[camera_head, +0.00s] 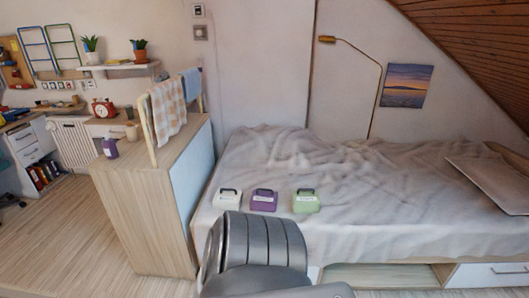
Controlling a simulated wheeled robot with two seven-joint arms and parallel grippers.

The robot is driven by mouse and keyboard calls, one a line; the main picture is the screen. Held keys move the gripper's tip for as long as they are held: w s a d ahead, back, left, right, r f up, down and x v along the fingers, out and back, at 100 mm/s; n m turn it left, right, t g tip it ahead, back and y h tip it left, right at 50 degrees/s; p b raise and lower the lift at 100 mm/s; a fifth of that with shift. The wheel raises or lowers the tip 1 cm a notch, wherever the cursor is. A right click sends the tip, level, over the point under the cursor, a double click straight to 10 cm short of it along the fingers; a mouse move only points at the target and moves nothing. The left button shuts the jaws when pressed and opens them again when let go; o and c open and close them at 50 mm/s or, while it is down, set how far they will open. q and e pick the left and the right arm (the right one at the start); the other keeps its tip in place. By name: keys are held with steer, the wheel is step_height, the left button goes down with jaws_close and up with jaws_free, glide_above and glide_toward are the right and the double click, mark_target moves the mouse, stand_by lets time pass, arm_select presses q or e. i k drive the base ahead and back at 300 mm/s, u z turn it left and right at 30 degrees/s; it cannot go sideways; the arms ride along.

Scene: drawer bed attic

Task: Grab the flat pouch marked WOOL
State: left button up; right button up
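Three small flat pouches with handles and pale labels lie in a row near the front edge of the bed. The left one is white (228,198), the middle one is purple (264,201) and the right one is light green (306,201). Their labels are too small to read, so I cannot tell which is marked WOOL. Neither of my grippers is in view. A grey part of mine rises at the bottom centre, just below the pouches in the picture.
The bed (380,205) has a rumpled grey cover, clear around the pouches. A white board (490,180) lies at its right. A wooden cabinet (150,205) with a towel rack (168,110) stands left of the bed. A drawer (490,274) is below. Floor is free at left.

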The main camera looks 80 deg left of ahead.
mark_target(263, 199)
steer(key=u, duration=0.7)
steer(key=i, duration=0.9)
steer(key=u, duration=1.15)
steer(key=i, duration=0.2)
steer(key=u, duration=0.15)
